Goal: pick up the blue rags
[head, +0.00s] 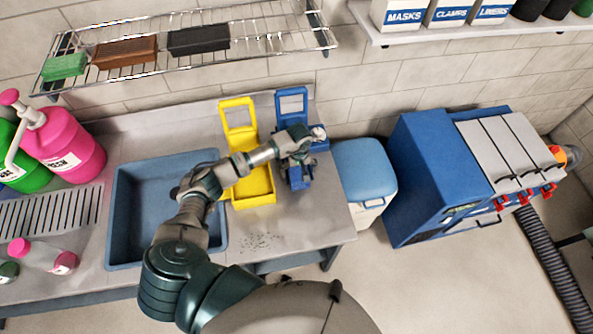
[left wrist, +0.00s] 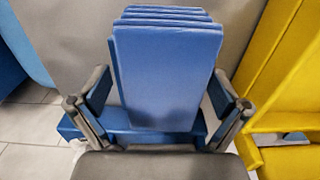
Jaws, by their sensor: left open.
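The blue rags (left wrist: 165,75) show in the left wrist view as a neat upright stack of several folded layers. They stand in a blue holder (head: 291,101), which is at the right end of the counter in the head view. My left gripper (head: 298,172) is over this holder and hides most of its lower part and the rags there. In the left wrist view my left gripper (left wrist: 160,92) is open, one finger on each side of the stack. A small gap shows at the left finger; contact at the right one is unclear. My right gripper is not in view.
A yellow holder (head: 241,114) stands just left of the blue one. A blue-grey basin (head: 137,183) lies under my left arm. A blue-lidded bin (head: 364,166) and a blue machine (head: 432,165) stand to the right. A wire shelf (head: 263,41) hangs above the counter.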

